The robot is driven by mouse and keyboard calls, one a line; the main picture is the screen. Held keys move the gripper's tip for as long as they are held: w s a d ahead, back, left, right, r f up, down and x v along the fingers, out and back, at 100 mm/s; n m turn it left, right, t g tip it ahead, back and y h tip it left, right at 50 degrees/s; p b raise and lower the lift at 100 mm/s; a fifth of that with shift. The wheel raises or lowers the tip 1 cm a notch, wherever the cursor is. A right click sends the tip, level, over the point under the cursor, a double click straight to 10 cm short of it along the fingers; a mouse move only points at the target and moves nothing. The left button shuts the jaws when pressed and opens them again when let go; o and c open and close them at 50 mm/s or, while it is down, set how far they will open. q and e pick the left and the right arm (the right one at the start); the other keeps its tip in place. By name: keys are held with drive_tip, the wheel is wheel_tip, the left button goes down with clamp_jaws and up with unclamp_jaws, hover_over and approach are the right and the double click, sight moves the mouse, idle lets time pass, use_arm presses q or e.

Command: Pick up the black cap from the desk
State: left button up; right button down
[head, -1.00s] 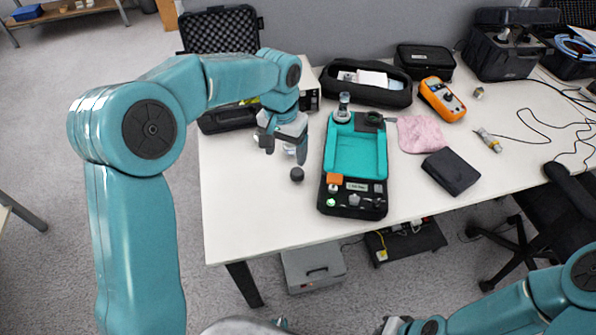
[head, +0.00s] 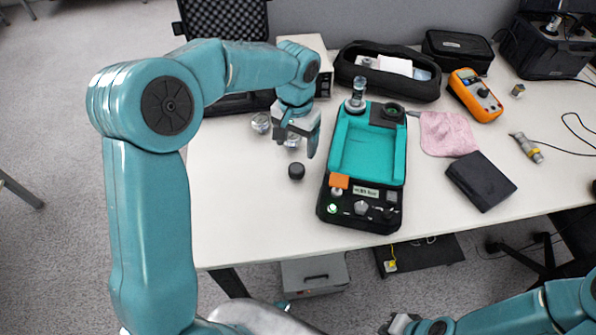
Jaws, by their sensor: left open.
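The black cap (head: 296,171) is a small round dark piece on the white desk (head: 240,215), left of the teal-and-black calibration device (head: 365,150). My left gripper (head: 296,149) is open and empty. It points down, and in the picture its fingers are just above the cap, on the far side of it. The cap is in full view and not between the fingers. How high the fingertips are over the desk is hard to tell. My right gripper (head: 398,325) shows only partly at the bottom edge, below the desk's front edge, with its fingers unclear.
Small clear-metal pieces (head: 261,122) lie behind the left gripper. A pink cloth (head: 447,134), a black wallet-like case (head: 481,181) and an orange multimeter (head: 475,95) lie right of the device. An open black pouch (head: 387,74) is behind it. The desk's front left is clear.

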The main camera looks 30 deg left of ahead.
sight(297, 167)
use_arm(q)
drive_tip(key=f, duration=0.5)
drive_tip(key=shift+w+f, duration=0.2)
drive_tip(key=shift+s+f, duration=0.3)
drive_tip(key=shift+f, duration=0.05)
drive_tip(key=f, duration=0.4)
drive_tip(key=shift+w+f, duration=0.25)
drive_tip(key=shift+f, duration=0.15)
drive_tip(key=shift+s+r, duration=0.1)
drive_tip(key=shift+s, duration=0.05)
drive_tip(key=c, duration=1.1)
drive_tip(key=shift+c, duration=0.2)
